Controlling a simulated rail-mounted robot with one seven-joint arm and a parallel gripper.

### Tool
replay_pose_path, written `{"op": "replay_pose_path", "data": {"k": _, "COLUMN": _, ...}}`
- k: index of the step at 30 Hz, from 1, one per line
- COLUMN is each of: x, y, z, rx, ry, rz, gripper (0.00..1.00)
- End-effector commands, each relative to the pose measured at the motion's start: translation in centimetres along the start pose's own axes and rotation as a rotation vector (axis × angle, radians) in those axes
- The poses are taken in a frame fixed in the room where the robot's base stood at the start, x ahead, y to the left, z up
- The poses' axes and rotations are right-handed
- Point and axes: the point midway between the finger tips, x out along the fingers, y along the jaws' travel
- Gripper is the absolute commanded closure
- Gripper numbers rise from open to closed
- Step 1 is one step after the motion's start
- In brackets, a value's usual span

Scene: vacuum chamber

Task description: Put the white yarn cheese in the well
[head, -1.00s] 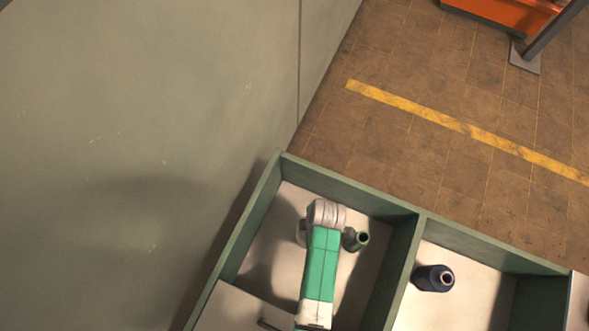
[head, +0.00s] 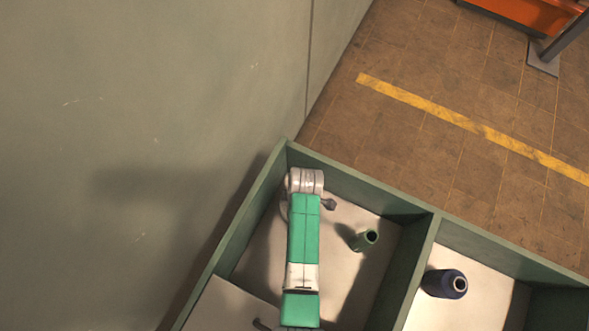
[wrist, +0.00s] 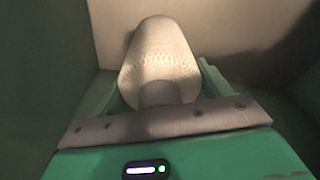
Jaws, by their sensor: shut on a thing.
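In the head view my green and white arm reaches over the left compartment (head: 258,180) of a green-walled bin, and hides most of my gripper and the cheese. I cannot tell from these frames which part is the well.
A green cone (head: 365,240) stands in the left compartment, right of my arm. A dark blue cone (head: 447,283) stands in the right compartment, beyond a divider (head: 418,265). A grey-green wall (head: 180,100) rises at left.

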Motion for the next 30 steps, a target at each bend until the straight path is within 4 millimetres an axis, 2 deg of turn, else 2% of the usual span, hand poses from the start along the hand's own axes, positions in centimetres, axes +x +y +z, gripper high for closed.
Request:
{"op": "replay_pose_path", "data": {"k": 4, "x": 0.3, "y": 0.1, "z": 0.0, "rx": 0.000, "ry": 0.000, "rz": 0.001, "gripper": 0.71}}
{"op": "replay_pose_path", "data": {"k": 5, "x": 0.3, "y": 0.0, "z": 0.1, "rx": 0.000, "ry": 0.000, "rz": 0.001, "gripper": 0.22}}
{"op": "replay_pose_path", "data": {"k": 8, "x": 0.2, "y": 0.0, "z": 0.0, "rx": 0.000, "ry": 0.000, "rz": 0.001, "gripper": 0.02}}
{"op": "replay_pose_path", "data": {"k": 17, "x": -0.1, "y": 0.0, "z": 0.0, "rx": 0.000, "ry": 0.000, "rz": 0.001, "gripper": 0.02}}
{"op": "replay_pose_path", "data": {"k": 20, "x": -1.8, "y": 0.1, "z": 0.0, "rx": 0.000, "ry": 0.000, "rz": 0.003, "gripper": 0.02}}
{"op": "replay_pose_path", "data": {"k": 24, "x": -5.7, "y": 0.1, "z": -0.1, "rx": 0.000, "ry": 0.000, "rz": 0.003, "gripper": 0.02}}
{"op": "replay_pose_path", "data": {"k": 30, "x": -10.2, "y": 0.1, "z": -0.1, "rx": 0.000, "ry": 0.000, "rz": 0.003, "gripper": 0.02}}
